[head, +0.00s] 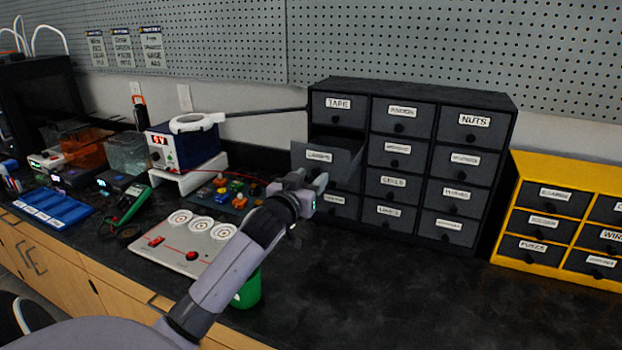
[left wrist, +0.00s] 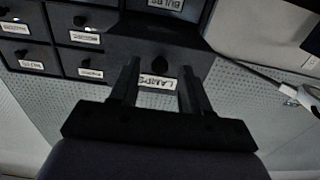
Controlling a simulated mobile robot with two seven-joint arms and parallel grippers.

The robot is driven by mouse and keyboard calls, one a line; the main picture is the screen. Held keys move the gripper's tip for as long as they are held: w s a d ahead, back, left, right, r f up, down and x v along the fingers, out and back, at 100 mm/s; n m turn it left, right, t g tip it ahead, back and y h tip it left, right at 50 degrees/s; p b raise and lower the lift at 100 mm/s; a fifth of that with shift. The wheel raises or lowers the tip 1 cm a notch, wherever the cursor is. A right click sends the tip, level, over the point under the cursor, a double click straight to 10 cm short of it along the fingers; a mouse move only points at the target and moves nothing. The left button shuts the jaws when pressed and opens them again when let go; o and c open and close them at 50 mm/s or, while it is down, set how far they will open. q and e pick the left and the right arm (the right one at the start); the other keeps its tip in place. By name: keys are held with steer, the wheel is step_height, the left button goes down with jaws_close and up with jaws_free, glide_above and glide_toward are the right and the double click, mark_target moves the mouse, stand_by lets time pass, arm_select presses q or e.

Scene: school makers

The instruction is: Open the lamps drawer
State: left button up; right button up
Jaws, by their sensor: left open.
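The dark drawer cabinet (head: 413,85) stands at the back of the bench. Its lamps drawer (head: 342,158), left column, second row, is pulled part way out, with its interior showing from above. In the left wrist view the LAMPS label (left wrist: 157,82) and the drawer's dark knob (left wrist: 160,65) appear between my fingers. My left gripper (head: 319,186) is open, just in front of and below the drawer front; its fingers also show in the left wrist view (left wrist: 160,82). I see no grip on the knob; contact cannot be told. My right gripper is out of view.
A yellow drawer unit (head: 507,190) stands at the right. A white board with dials (head: 190,243) and a partly hidden green cup (head: 249,291) are near my arm. The front right bench is clear.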

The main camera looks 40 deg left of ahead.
arm_select(q)
steer(key=v, duration=0.6)
steer(key=shift+s, duration=0.15)
stand_by(0.4)
steer(key=s+d+f+g+h, duration=0.1)
steer(key=s+d+f+g, duration=0.1)
steer(key=f, duration=0.3)
steer(key=s+d+f+m+g+h, duration=0.1)
steer(key=s+d+f+g, duration=0.1)
steer(key=s+d+f, duration=0.2)
steer(key=s+d+f+m+g, duration=0.1)
steer(key=s+d+f+g, duration=0.1)
steer(key=f, duration=0.4)
steer(key=shift+s+d+f+h, duration=0.15)
steer(key=shift+s+d+h, duration=0.25)
steer(key=shift+s+d, duration=0.4)
steer(key=s+d+f+m+g+h, duration=0.2)
steer(key=s+d+f+g, duration=0.25)
steer(key=s, duration=0.45)
steer(key=s+d+f+m+g+h, duration=0.1)
steer(key=s+d+f+m+g, duration=0.15)
steer(key=s+d, duration=0.5)
steer(key=w+d+f+t+h, duration=0.1)
steer(key=w+f+t+h, duration=0.1)
steer(key=w+f+t, duration=0.3)
steer(key=shift+w+d+f+t, duration=0.25)
steer(key=shift+f+t, duration=0.35)
steer(key=shift+f, duration=1.55)
